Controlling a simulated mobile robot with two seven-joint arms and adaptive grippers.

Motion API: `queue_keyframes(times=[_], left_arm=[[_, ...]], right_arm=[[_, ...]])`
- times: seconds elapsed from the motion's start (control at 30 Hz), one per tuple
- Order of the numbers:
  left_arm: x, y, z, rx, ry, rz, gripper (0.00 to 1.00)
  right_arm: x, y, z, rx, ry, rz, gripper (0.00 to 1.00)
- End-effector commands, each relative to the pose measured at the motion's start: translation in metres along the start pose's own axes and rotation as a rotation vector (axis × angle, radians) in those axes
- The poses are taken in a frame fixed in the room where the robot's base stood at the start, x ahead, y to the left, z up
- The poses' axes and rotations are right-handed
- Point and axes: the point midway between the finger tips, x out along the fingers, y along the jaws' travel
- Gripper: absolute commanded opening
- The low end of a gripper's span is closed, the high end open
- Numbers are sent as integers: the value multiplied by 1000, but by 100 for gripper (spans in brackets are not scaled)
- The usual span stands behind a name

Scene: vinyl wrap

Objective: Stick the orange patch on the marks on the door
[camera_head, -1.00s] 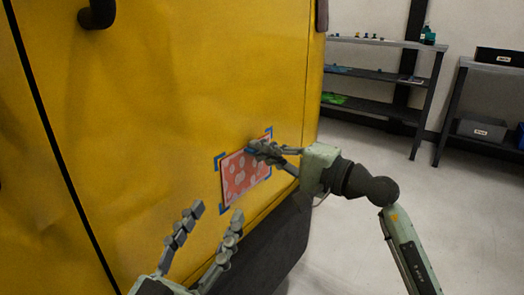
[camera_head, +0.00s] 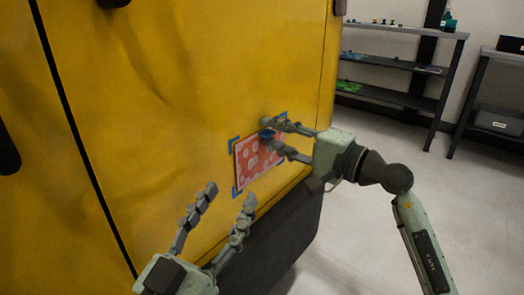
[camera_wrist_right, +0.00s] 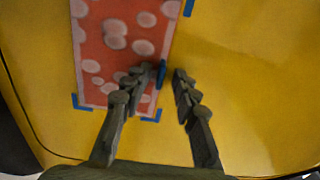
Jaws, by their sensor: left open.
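The orange-red patch with pale spots (camera_head: 250,163) lies on the yellow door (camera_head: 215,90), within blue corner marks (camera_head: 236,145). It also shows in the right wrist view (camera_wrist_right: 95,45), with blue marks (camera_wrist_right: 82,102) just outside its corners. My right gripper (camera_head: 268,131) is at the patch's upper edge with fingers apart. In the right wrist view (camera_wrist_right: 165,73), a small blue piece (camera_wrist_right: 161,74) sits between its fingertips, close to one finger, with a gap to the other. My left gripper (camera_head: 230,193) is open and empty, below and in front of the patch.
A dark lower panel (camera_head: 285,235) sits below the door's edge. A black handle (camera_head: 113,3) is at the top of the door. Grey shelves (camera_head: 400,65) stand at the back right. The floor (camera_head: 390,150) between them is clear.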

Motion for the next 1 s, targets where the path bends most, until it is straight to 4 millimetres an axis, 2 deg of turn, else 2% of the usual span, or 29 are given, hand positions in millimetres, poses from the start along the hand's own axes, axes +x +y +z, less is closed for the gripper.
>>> queue_keyframes(times=[0.13,0.23,0.5,0.7,0.83,1.0], left_arm=[[0,0,0,0,0,0,48],[0,0,0,0,0,0,48],[0,0,0,0,0,0,48],[0,0,0,0,0,0,48],[0,0,0,0,0,0,48],[0,0,0,0,0,0,48]], right_arm=[[-4,1,-1,0,1,2,29],[-15,2,-2,-1,4,3,29],[-72,2,-1,-2,3,5,29],[-105,1,0,1,1,3,29],[-117,0,0,0,0,1,29],[-120,0,0,0,0,0,29]])
